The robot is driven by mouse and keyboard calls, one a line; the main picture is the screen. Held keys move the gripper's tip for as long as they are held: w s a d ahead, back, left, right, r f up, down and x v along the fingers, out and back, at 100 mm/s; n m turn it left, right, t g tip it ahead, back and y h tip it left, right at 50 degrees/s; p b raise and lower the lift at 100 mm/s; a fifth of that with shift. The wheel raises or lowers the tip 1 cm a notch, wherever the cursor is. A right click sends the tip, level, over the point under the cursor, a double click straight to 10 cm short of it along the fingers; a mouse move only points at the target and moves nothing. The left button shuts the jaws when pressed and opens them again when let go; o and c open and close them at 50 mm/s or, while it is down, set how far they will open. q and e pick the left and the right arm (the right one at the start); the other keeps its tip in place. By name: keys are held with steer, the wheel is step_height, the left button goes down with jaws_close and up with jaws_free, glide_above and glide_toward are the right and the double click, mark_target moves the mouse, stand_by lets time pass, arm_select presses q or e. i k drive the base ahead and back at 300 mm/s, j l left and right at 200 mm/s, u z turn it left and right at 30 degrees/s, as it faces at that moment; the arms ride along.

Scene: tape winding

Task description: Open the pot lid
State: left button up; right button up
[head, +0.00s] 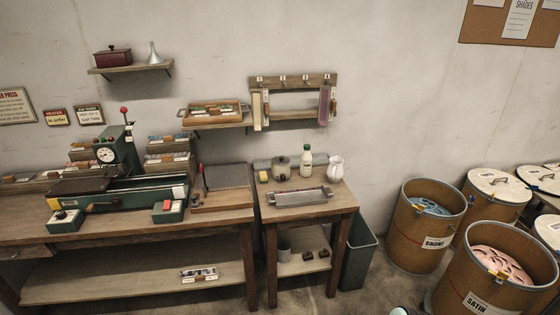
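A small grey-beige pot (281,169) stands at the back of the small wooden side table (335,207). A dark spot shows on its front; the picture is too small to tell how its lid sits. A white bottle with a green cap (305,163) and a white jug (336,168) stand to its right. Neither of my grippers is in view, and nothing touches the pot.
A metal tray (301,197) lies in front of the pot. A green-and-black press (118,190) stands on the workbench to the left. A green bin (358,252) and drums, one marked SATIN (478,302), stand to the right. A rack (293,82) hangs above.

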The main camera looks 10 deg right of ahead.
mark_target(280, 160)
steer(key=i+l+u, duration=0.1)
steer(key=l, duration=0.3)
steer(key=i+l+u, duration=0.1)
steer(key=l, duration=0.3)
steer(key=i+l+u, duration=0.1)
steer(key=l, duration=0.3)
steer(key=i+l+u, duration=0.1)
steer(key=l, duration=0.3)
steer(key=i, duration=0.1)
